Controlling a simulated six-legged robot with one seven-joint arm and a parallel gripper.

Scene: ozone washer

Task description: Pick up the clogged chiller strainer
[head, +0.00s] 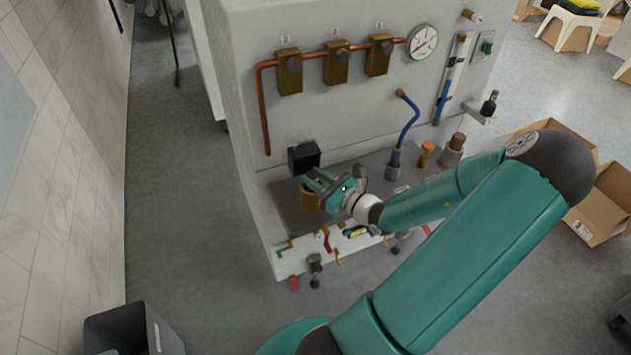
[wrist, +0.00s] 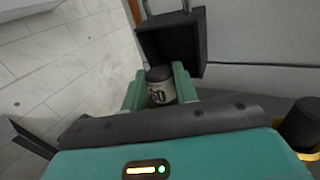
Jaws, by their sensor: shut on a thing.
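My gripper (head: 314,180) is over the left end of the grey shelf of the washer. In the wrist view my gripper (wrist: 159,88) is shut on a small pale cylinder (wrist: 161,92) with a dark top and dark printed marks. I take this cylinder for the clogged chiller strainer. A finger lies on each side of it, and its lower part is hidden by my gripper. In the head view it cannot be made out clearly. A black box (head: 303,157) on the washer's front is just behind the fingers; this box (wrist: 172,45) shows beyond the cylinder.
A brown-orange cup (head: 309,197) stands on the shelf (head: 288,214) close below my gripper; a dark-topped one (wrist: 303,125) shows at the wrist view's right. A blue hose (head: 409,128) and orange cylinder (head: 426,154) stand rightward. A dark bin (head: 122,328) is on the floor.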

